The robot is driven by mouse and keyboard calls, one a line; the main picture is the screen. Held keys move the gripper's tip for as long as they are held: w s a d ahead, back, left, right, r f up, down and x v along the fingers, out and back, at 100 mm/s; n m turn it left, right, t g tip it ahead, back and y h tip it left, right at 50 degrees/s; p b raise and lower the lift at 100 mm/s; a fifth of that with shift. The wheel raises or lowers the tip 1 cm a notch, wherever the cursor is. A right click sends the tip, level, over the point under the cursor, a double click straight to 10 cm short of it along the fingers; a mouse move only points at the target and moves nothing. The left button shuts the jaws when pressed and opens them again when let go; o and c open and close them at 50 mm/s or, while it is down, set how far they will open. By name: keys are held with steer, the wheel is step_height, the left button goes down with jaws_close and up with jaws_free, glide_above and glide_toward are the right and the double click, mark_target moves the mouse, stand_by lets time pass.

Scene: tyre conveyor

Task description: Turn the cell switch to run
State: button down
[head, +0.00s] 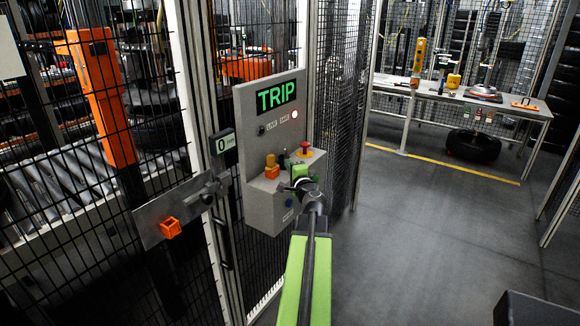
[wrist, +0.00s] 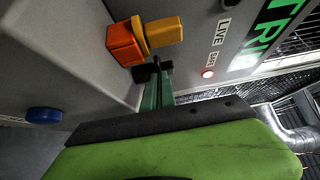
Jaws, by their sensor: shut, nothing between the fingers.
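The grey control box (head: 250,205) stands at the cage fence in the head view, its display (head: 276,95) reading TRIP in green. The lamp by SAFE (head: 295,114) is lit; the lamp by LIVE (head: 261,130) is dark. My gripper (head: 300,184) is shut and empty at the ledge. In the wrist view its tips (wrist: 154,72) are just below the orange block (wrist: 124,43) and yellow piece (wrist: 163,32). I cannot tell which part is the cell switch, or its setting.
A blue button (head: 289,202) is on the box's front. A latch plate with an orange piece (head: 170,228) and a small display reading 0 (head: 224,142) are on the fence at left. A workbench (head: 470,97) stands at the back right. The floor between is clear.

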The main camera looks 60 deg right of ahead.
steer(key=shift+w+a, duration=0.3)
steer(key=shift+w, duration=0.05)
steer(key=shift+w+a, duration=0.15)
stand_by(0.5)
